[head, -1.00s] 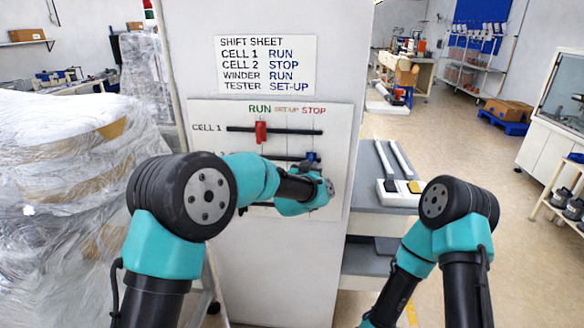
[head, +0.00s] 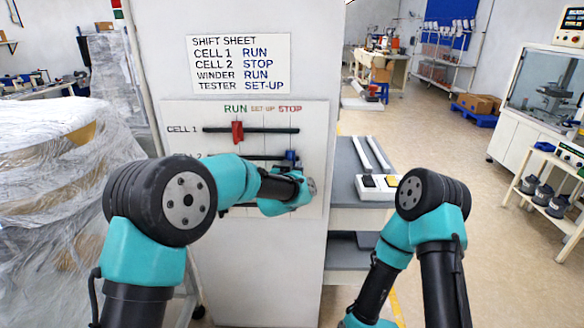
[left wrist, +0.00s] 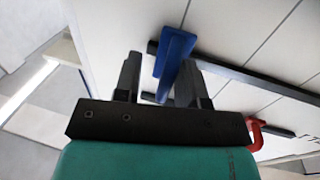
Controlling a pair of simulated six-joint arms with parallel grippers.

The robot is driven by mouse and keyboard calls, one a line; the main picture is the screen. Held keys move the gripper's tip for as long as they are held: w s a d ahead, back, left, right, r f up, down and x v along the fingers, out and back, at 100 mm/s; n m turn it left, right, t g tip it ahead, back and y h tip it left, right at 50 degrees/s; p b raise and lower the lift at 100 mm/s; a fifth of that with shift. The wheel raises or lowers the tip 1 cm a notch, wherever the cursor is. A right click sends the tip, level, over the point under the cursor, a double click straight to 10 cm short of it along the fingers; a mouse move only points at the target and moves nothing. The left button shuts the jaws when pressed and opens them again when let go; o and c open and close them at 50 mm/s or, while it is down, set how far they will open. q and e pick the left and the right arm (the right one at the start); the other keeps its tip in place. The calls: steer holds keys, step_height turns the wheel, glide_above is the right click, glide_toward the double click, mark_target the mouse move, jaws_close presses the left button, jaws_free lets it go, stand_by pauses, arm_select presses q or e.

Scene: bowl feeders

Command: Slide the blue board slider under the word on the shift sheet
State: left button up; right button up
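The blue slider (head: 291,156) sits on the second rail of the white board (head: 313,120), below the word STOP. The shift sheet (head: 238,63) above reads CELL 2 STOP. In the left wrist view the blue slider (left wrist: 175,50) stands between the two dark fingers of my left gripper (left wrist: 160,70). The fingers are apart, with a visible gap between the left finger and the slider. In the head view my left arm hides the fingertips and part of the board. My right arm shows at the right, but its gripper is out of view.
The red slider (head: 237,132) is on the CELL 1 rail under RUN; it also shows in the left wrist view (left wrist: 258,132). A lower rail is mostly hidden by my left arm.

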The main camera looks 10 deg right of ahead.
arm_select(q)
steer(key=shift+r, duration=0.1)
steer(key=shift+s+a, duration=0.15)
steer(key=v, duration=1.7)
steer(key=s+a+f+n+g+y, duration=0.1)
steer(key=s+a+f+g, duration=0.15)
steer(key=a+f, duration=0.5)
steer(key=s+a+f+n+g+y, duration=0.1)
steer(key=a+f+g, duration=0.25)
steer(key=f, duration=0.75)
steer(key=s+a+f+n+g+y, duration=0.1)
steer(key=s+a+f+g, duration=0.1)
steer(key=a+f, duration=0.55)
steer(key=s+a+f+n+g, duration=0.1)
steer(key=s+a+f+g, duration=0.3)
steer(key=s+f, duration=0.4)
steer(key=s+a+f+n+g, duration=0.2)
steer(key=s+a+f, duration=0.4)
steer(key=s, duration=0.6)
step_height(320, 180, down, 3)
steer(key=shift+s+r+g, duration=0.1)
steer(key=shift+s+g, duration=0.05)
steer(key=shift+g, duration=0.75)
